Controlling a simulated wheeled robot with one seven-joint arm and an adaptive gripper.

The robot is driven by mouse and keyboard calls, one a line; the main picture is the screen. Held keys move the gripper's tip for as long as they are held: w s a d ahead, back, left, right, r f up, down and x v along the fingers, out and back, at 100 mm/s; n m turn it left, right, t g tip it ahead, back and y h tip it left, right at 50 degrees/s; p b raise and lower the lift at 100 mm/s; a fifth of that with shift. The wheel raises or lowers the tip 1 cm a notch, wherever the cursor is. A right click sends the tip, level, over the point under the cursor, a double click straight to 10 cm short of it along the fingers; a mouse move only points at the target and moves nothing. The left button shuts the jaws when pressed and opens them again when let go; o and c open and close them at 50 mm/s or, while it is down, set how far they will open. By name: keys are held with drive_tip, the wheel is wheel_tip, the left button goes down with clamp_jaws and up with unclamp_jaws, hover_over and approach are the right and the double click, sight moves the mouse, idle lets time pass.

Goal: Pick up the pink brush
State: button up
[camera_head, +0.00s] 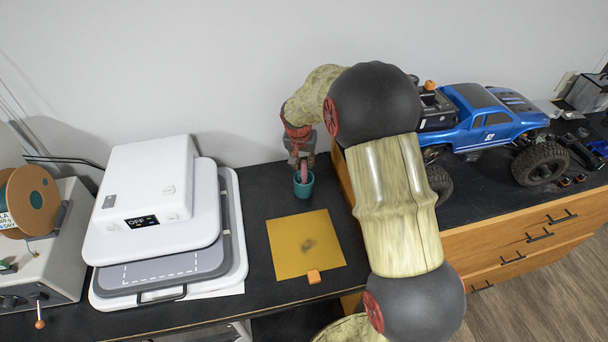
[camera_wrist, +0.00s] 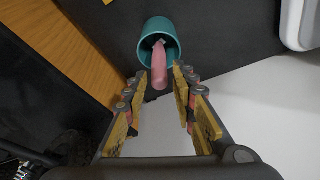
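The pink brush (camera_wrist: 160,74) stands in a teal cup (camera_wrist: 147,42), its pink handle sticking out toward my wrist camera. In the head view the brush (camera_head: 304,166) shows as a small pink piece above the teal cup (camera_head: 303,188), near the wall. My gripper (camera_wrist: 161,76) is open, with one finger on each side of the handle's end and a visible gap on both sides. In the head view my gripper (camera_head: 300,145) is above the cup, partly hidden by its own wrist. The brush's lower end is inside the cup.
A white heat press (camera_head: 150,210) stands left. A wooden drawer unit (camera_head: 530,238) bearing a blue RC truck (camera_head: 485,122) rises close on the right.

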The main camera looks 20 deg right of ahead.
sight(305, 169)
drive_tip(key=x, duration=0.6)
drive_tip(key=shift+w+d+f, duration=0.1)
drive_tip(key=shift+w+d, duration=0.1)
drive_tip(key=shift+w, duration=0.05)
drive_tip(key=shift+c, duration=1)
clamp_jaws()
